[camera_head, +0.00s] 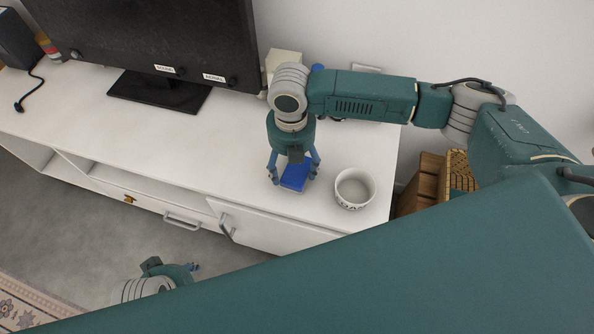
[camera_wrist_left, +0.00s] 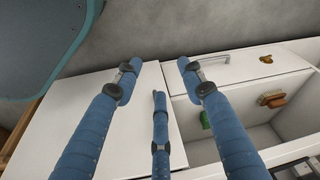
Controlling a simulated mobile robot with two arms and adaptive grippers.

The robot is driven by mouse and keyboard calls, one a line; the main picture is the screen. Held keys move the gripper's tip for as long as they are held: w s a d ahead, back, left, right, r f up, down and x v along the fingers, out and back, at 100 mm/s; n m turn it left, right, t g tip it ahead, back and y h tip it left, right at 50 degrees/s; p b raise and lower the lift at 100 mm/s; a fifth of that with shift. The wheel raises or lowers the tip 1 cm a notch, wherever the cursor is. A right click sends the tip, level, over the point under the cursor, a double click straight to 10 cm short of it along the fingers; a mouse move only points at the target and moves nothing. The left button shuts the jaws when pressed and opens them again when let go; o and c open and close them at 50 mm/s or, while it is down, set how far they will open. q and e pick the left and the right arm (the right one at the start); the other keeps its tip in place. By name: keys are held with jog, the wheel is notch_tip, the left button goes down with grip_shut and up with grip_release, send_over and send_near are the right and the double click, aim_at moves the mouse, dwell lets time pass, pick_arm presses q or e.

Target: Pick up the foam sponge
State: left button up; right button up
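A flat blue block (camera_head: 295,177), which looks like the foam sponge, lies on the white cabinet top near its front edge. My right gripper (camera_head: 294,178) points down over it, with its blue fingers spread on either side. I see no clear grip on the block, and its back part is hidden by the gripper. My left gripper (camera_head: 192,267) is low in front of the cabinet, over the floor. In the left wrist view, the left gripper's (camera_wrist_left: 158,80) fingers are spread wide with nothing between them.
A white bowl (camera_head: 354,188) stands just right of the blue block. A monitor (camera_head: 160,40) and small items stand behind. A wooden basket (camera_head: 440,180) is beyond the cabinet's right end. An open compartment holds a green item (camera_wrist_left: 204,120) and a brown item (camera_wrist_left: 272,98).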

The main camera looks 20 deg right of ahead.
jog(key=c, duration=0.3)
jog(key=shift+c, duration=0.3)
jog(key=shift+r, duration=0.45)
notch_tip(320, 180, up, 10)
jog(key=p, duration=0.3)
notch_tip(320, 180, up, 9)
jog(key=p, duration=0.2)
send_over(292, 167)
pick_arm(q)
jog(key=s+f, duration=0.2)
jog(key=f, duration=0.5)
jog(key=s+f+g, duration=0.1)
jog(key=s+f, duration=0.1)
jog(key=f, duration=0.6)
jog(key=shift+s+a, duration=0.2)
jog(key=shift+s, duration=0.15)
pick_arm(e)
jog(key=shift+s+r, duration=0.1)
jog(key=shift+o, duration=0.5)
